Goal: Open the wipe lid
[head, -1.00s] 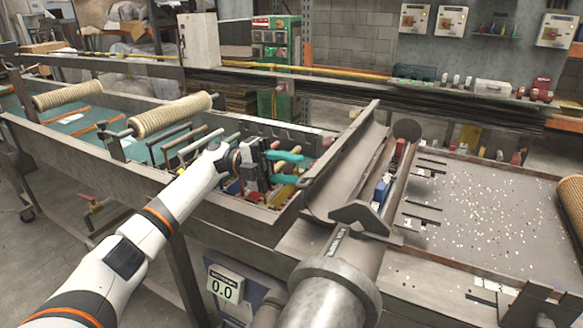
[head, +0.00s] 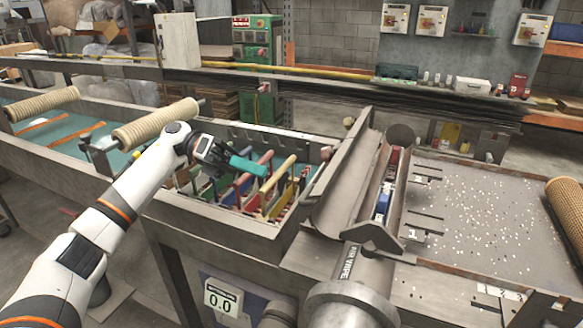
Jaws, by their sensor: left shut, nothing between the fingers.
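A grey metal cylinder (head: 352,303) at the bottom centre has a label ending in "WIPE" (head: 348,262) on its narrower upper part. A dark angled bracket (head: 372,240) sits at the top of that part. I cannot tell which piece is the wipe lid. My left gripper (head: 249,165) has teal fingers closed together with nothing between them. It is above the bin of coloured handles, left of the cylinder and apart from it. My right gripper is not in view.
The metal bin (head: 215,219) under my left arm holds several red, yellow, green and blue handles (head: 265,185). A sloped metal trough (head: 345,185) stands between it and the speckled flat table (head: 480,215). A beige roller (head: 155,124) lies at left.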

